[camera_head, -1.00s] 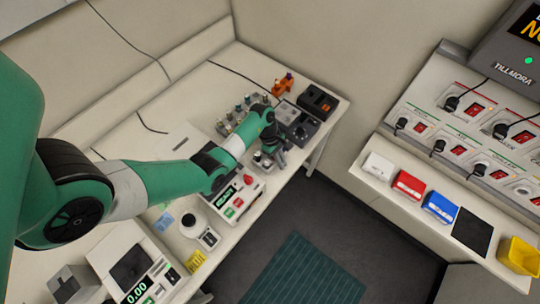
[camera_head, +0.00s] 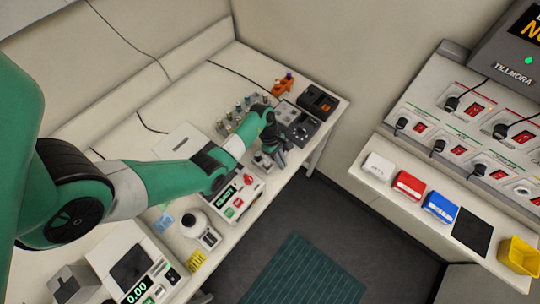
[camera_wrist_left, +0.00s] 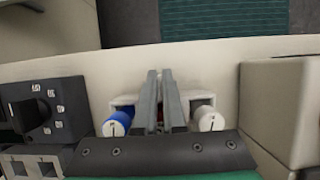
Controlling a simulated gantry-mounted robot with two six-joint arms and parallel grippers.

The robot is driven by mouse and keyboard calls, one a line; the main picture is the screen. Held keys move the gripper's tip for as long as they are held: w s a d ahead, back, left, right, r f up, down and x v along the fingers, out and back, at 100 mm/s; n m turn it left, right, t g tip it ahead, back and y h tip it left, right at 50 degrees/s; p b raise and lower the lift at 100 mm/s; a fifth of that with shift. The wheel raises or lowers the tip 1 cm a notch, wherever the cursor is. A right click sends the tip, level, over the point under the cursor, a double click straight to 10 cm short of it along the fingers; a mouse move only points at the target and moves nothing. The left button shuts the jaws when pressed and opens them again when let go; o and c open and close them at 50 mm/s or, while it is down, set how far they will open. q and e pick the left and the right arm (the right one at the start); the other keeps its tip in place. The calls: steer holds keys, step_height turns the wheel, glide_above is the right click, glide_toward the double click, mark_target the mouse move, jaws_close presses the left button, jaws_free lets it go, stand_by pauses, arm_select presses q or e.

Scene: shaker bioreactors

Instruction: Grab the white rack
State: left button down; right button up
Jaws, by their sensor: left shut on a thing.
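The white rack (camera_wrist_left: 122,101) shows in the left wrist view below the middle, on the pale bench near its edge. It carries a blue-capped bottle (camera_wrist_left: 118,120) on the left and a white-capped bottle (camera_wrist_left: 207,119) on the right. A bit of red shows between my fingers. My left gripper (camera_wrist_left: 162,80) is shut on the middle of the rack, its two fingers close together and hiding that part. In the head view my left gripper (camera_head: 274,156) points down at the bench's right edge, and the rack (camera_head: 262,160) is small and partly hidden. My right gripper is not in view.
A dark device with a knob (camera_wrist_left: 40,115) stands left of the rack in the wrist view, and a beige box (camera_wrist_left: 280,105) stands to the right. In the head view, an instrument with a green display (camera_head: 232,190) is close by. A shelf holds a white box (camera_head: 379,166).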

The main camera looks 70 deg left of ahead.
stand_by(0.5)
arm_select(q)
step_height(320, 180, up, 9)
steer(key=p, duration=0.2)
steer(key=shift+r+p, duration=0.1)
steer(key=shift+p, duration=0.25)
steer(key=shift+r, duration=0.45)
